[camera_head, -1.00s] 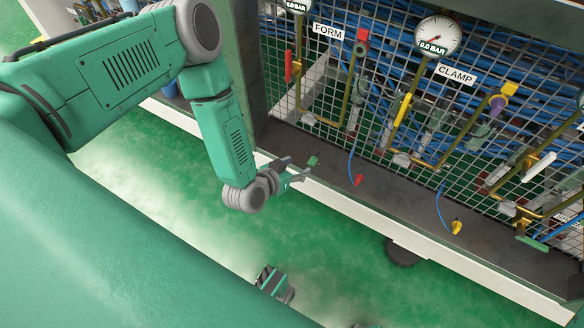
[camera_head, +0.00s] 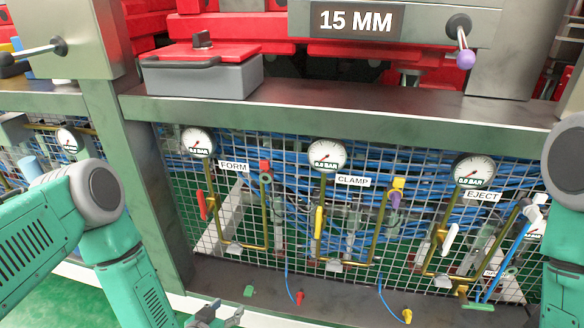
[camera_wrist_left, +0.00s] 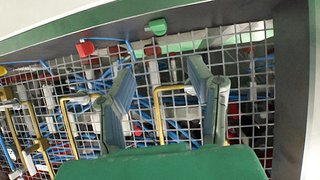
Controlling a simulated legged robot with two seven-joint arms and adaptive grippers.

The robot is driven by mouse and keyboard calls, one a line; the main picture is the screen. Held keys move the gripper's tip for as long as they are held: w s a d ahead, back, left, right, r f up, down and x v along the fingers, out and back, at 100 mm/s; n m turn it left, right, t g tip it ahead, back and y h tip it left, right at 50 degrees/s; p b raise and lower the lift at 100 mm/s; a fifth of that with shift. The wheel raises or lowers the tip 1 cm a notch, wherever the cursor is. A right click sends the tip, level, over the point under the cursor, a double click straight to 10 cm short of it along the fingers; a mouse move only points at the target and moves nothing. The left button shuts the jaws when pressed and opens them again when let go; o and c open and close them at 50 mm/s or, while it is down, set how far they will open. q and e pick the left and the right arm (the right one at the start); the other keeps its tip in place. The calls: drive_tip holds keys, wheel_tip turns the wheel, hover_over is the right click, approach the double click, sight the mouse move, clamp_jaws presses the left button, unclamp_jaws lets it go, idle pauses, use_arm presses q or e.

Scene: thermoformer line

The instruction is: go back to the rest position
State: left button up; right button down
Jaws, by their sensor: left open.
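My left gripper (camera_head: 217,316) shows at the bottom edge of the head view, low in front of the panel's ledge. It is open and empty. In the left wrist view, its two fingers (camera_wrist_left: 165,90) stand apart, with wire mesh behind and nothing between them. My right arm stands at the right edge of the head view; its gripper is out of the picture. A green plug (camera_head: 248,291) and a red plug (camera_head: 299,297) lie on the ledge near the left gripper; a yellow plug (camera_head: 407,316) lies farther right. The red and yellow plugs are on blue hoses.
A mesh panel with FORM (camera_head: 234,166), CLAMP (camera_head: 352,180) and EJECT (camera_head: 482,196) labels faces me, with brass pipes and gauges. A grey box with a red lid (camera_head: 202,72) stands on the shelf above. A green post (camera_head: 135,180) stands beside the left arm.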

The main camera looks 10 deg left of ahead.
use_arm(q)
drive_tip(key=s+a+r+g+y, duration=0.15)
drive_tip(key=s+g, duration=0.45)
drive_tip(key=s, duration=0.6)
drive_tip(key=s+a+r+g, duration=0.25)
drive_tip(key=s+g, duration=0.25)
drive_tip(key=s, duration=0.8)
wheel_tip(320, 180, up, 18)
drive_tip(key=p, duration=1.8)
drive_tip(key=shift+w, duration=0.2)
